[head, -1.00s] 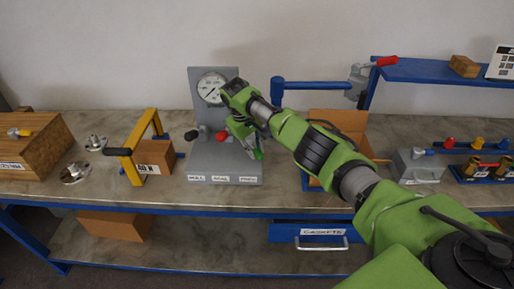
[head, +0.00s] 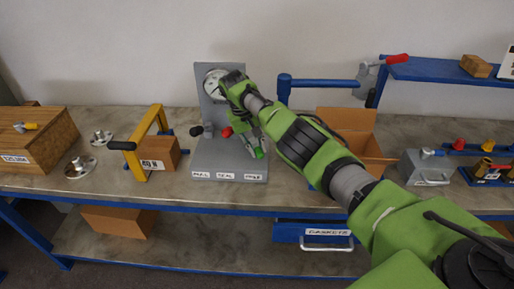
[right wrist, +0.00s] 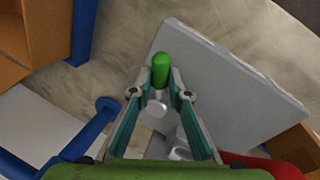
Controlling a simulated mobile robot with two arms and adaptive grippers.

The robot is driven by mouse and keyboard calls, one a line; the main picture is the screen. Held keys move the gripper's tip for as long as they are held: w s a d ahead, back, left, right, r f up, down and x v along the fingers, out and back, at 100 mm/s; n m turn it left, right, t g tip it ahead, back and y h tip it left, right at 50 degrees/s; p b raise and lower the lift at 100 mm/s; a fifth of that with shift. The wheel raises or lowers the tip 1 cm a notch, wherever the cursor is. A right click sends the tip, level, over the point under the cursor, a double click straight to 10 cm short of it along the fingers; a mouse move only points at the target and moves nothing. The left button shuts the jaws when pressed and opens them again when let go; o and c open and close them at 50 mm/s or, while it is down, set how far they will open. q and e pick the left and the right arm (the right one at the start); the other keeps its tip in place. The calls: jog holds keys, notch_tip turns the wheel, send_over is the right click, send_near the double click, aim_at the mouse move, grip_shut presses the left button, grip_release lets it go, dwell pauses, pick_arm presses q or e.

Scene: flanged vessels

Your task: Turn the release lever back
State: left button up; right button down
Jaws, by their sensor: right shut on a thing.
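A grey stand (head: 203,160) on the bench carries a round gauge (head: 211,84) and levers with a black knob (head: 196,131), a red knob (head: 227,132) and a green handle (head: 258,153). Which one is the release lever I cannot read from the labels. My right gripper (head: 252,142) is at the right side of the stand, shut on the green-handled lever. In the right wrist view the green handle (right wrist: 160,70) sticks out between the fingertips (right wrist: 161,82). My forearm and wrist hide part of the gauge. My left gripper is not in view.
A yellow frame (head: 151,125) with a black grip and a cardboard box stand left of the panel. A blue post with a horizontal arm (head: 320,84) and an open carton (head: 345,122) are close behind my right arm. A blue shelf (head: 430,70) is at the right.

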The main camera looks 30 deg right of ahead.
jog(key=c, duration=1.9)
grip_release()
jog(key=v, duration=1.2)
